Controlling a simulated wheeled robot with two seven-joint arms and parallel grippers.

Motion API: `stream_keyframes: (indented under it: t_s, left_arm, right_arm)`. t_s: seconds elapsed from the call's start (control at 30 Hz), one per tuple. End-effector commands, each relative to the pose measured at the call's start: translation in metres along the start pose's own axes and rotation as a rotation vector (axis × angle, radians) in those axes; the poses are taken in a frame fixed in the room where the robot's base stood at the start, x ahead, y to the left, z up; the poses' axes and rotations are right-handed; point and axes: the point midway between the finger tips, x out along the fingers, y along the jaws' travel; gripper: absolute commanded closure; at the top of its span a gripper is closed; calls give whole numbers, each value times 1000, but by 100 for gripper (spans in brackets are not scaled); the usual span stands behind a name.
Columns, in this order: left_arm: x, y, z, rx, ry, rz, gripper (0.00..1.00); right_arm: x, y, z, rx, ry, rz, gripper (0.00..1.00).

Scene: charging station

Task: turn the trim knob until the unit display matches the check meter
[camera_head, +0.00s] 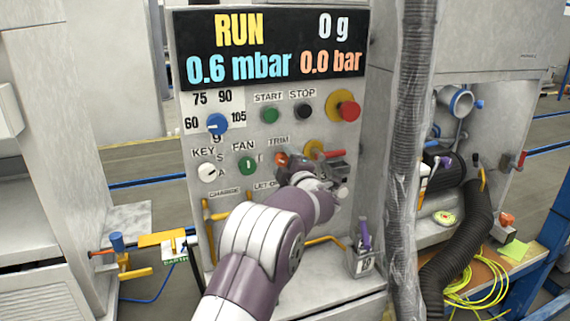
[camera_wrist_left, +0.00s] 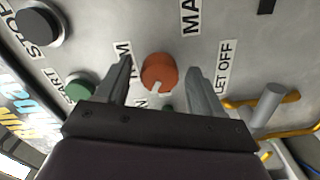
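The trim knob is a round orange-red knob (camera_wrist_left: 159,71) with a pale notch, on the grey panel in the left wrist view. In the head view the knob (camera_head: 281,159) shows by the TRIM label, partly hidden by my gripper. My left gripper (camera_wrist_left: 157,62) is open, a finger on each side of the knob, with gaps between; its depth is hard to tell. It also shows in the head view (camera_head: 300,168). The unit display (camera_head: 270,45) reads RUN, 0 g, 0.6 mbar and 0.0 bar. I cannot pick out a check meter. My right gripper is not in view.
Around the knob are the green start button (camera_head: 270,115), the black stop button (camera_head: 303,111), a red emergency button (camera_head: 348,109), the green fan switch (camera_head: 247,165) and a red-handled valve (camera_head: 325,155). A ribbed hose (camera_head: 408,150) hangs right of the panel.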

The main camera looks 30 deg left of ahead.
Motion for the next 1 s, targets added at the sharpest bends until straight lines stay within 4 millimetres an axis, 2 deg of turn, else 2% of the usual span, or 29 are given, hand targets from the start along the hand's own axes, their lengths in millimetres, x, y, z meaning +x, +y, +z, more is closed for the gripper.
stream_keyframes:
  t_s: [0.17, 0.5, 0.6, 0.73, 1.0]
  left_arm:
    - [-10, 0, 1, -1, -1, 1, 33]
    - [-97, 0, 1, 0, -4, 1, 33]
    - [-115, 0, 1, -1, -3, 1, 33]
    - [-126, -1, 0, 1, -1, 0, 33]
    - [-127, 0, 0, 0, 0, 0, 33]
  right_arm:
    - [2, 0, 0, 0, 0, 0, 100]
    - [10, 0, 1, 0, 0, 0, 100]
    - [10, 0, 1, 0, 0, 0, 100]
    - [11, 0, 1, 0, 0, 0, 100]
    - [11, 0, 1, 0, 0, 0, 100]
